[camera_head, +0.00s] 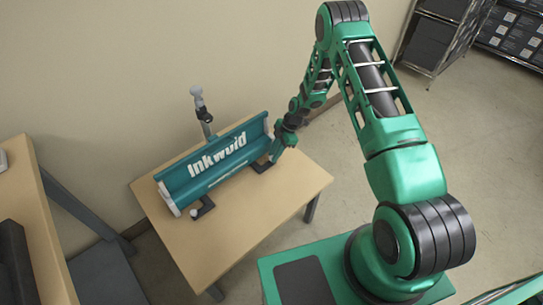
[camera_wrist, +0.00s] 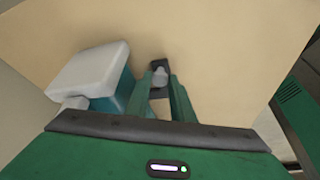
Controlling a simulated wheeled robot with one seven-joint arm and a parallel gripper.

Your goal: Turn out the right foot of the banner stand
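The banner stand is a long teal base (camera_head: 222,165) with white lettering and pale end caps, lying on a small wooden table. Its left foot (camera_head: 206,206) is a dark bar sticking out from the base's front, with a pale knob at its end. The right foot (camera_head: 261,167) is dark and partly hidden behind my gripper (camera_head: 271,161) at the base's right end. In the wrist view, the foot's dark end with a grey knob (camera_wrist: 160,76) lies between the tips of my green fingers (camera_wrist: 160,84). The fingers are apart; whether they press on it is unclear.
A grey-tipped post (camera_head: 200,105) stands behind the base. The table (camera_head: 250,218) is bare in front of it. A second wooden bench (camera_head: 25,195) stands at the left. Shelves (camera_head: 440,35) with dark boxes are at the back right.

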